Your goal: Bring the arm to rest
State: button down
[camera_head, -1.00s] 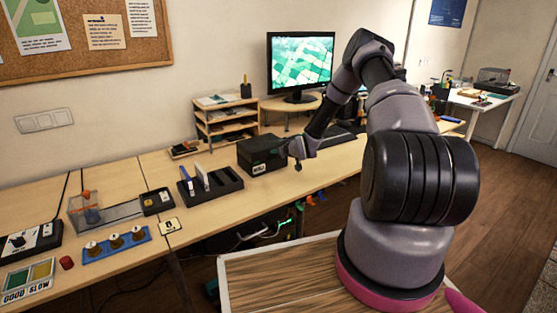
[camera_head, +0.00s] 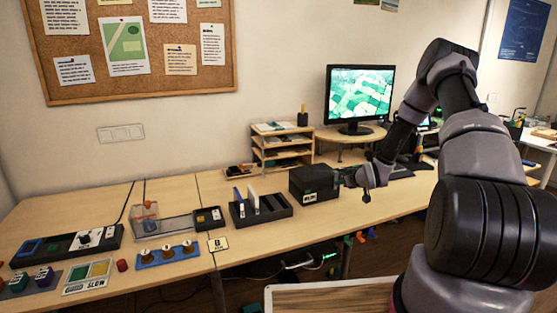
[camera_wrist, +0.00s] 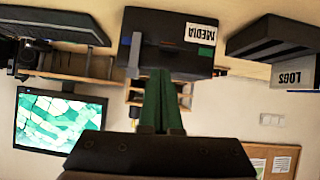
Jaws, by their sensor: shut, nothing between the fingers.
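My arm reaches over the bench from the right in the head view. My gripper (camera_head: 340,179) is at the right side of the black box labelled MEDIA (camera_head: 312,181). In the wrist view my gripper (camera_wrist: 159,74) shows as two green fingers pressed together, with nothing between them. There the picture is upside down, and the MEDIA box (camera_wrist: 170,42) lies beyond the fingertips. I cannot tell whether they touch it.
The black slotted rack (camera_head: 262,209) stands left of the box, with wooden shelves (camera_head: 284,151) and a monitor (camera_head: 359,96) behind. Boards with knobs and switches fill the bench's left end.

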jog(key=s+r+m+g+h, duration=0.1)
jog(key=s+r, duration=0.3)
jog(key=r, duration=0.6)
jog(key=s+r+m+g+h, duration=0.1)
jog(key=s+r, duration=0.3)
jog(key=r, duration=0.6)
jog(key=s+r+m+g+h, duration=0.15)
jog(key=s+r, duration=0.35)
jog(key=r, duration=0.5)
jog(key=s+a+r+m, duration=0.1)
jog(key=s+r, duration=0.3)
jog(key=s, duration=0.6)
jog(key=s+a+r+m+y, duration=0.1)
jog(key=s+a+r+m, duration=0.1)
jog(key=s, duration=0.8)
jog(key=s+a+r+m+y, duration=0.1)
jog(key=s+a+r, duration=0.3)
jog(key=s, duration=0.6)
notch_tip(320, 180, up, 3)
jog(key=shift+s+f+m+g, duration=0.2)
jog(key=shift+s+m+g, duration=0.15)
jog(key=shift+w, duration=0.1)
